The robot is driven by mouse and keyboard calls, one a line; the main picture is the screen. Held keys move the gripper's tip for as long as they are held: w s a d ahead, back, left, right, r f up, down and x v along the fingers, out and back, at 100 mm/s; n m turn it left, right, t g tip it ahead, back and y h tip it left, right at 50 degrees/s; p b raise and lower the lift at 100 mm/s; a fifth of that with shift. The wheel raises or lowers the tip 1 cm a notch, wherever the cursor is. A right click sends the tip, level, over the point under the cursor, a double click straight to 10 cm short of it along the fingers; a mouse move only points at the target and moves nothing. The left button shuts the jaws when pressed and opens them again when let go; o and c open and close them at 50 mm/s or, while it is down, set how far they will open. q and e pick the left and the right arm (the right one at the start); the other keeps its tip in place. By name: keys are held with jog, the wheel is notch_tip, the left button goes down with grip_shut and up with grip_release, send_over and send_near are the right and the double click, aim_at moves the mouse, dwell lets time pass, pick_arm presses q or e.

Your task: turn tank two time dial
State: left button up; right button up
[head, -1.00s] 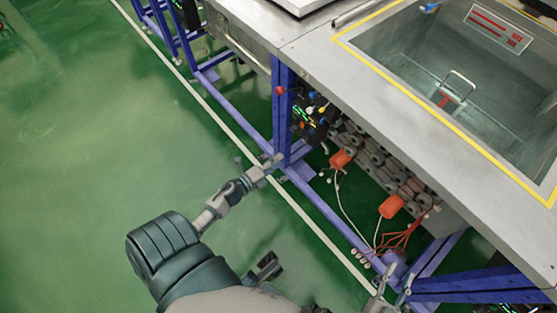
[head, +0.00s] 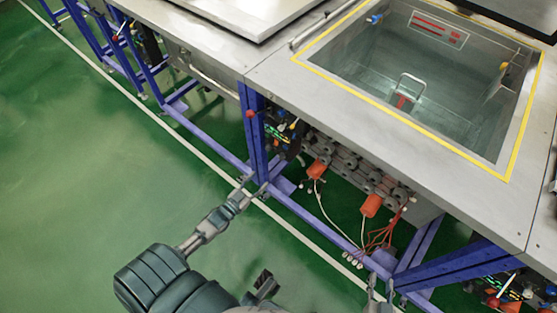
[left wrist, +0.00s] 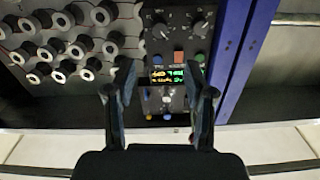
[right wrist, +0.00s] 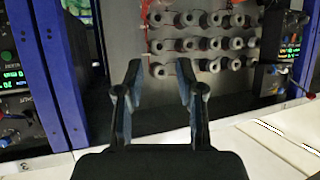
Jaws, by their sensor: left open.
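A dark control panel (head: 278,130) with small knobs and green digits sits under the counter beside a blue post. In the left wrist view the panel (left wrist: 178,50) shows two dark dials (left wrist: 161,30) (left wrist: 201,29), coloured buttons and a lit display (left wrist: 163,75). I cannot read which tank it serves. My left gripper (head: 256,187) is open and empty, and its wrist view (left wrist: 160,84) shows the fingers framing the panel's lower part; contact cannot be told. My right gripper (head: 381,288) is open and empty; it also shows in the right wrist view (right wrist: 160,76).
The open tank (head: 420,80) has a yellow border. Grey cylinders (head: 345,158), orange parts (head: 371,205) and cables lie under the counter. A second panel (head: 510,292) is at bottom right. Blue posts and rails (head: 212,141) edge the frame; green floor (head: 80,190) is clear.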

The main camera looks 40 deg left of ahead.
aim_at(280, 158)
pick_arm(q)
jog(key=w+b, duration=0.1)
jog(key=w, duration=0.7)
jog(key=w+d+b, duration=0.1)
jog(key=w, duration=0.2)
jog(key=shift+w+f+b, duration=0.15)
jog(key=shift+w+b, duration=0.15)
jog(key=shift+w, duration=0.5)
pick_arm(e)
notch_tip(280, 158, up, 7)
jog(key=w+a+t+y, duration=0.1)
jog(key=w+t, duration=0.1)
jog(key=t, duration=0.3)
jog(key=shift+w+a+t+y, duration=0.3)
jog(key=shift+w+a+t, duration=0.05)
jog(key=shift+a+t, duration=0.05)
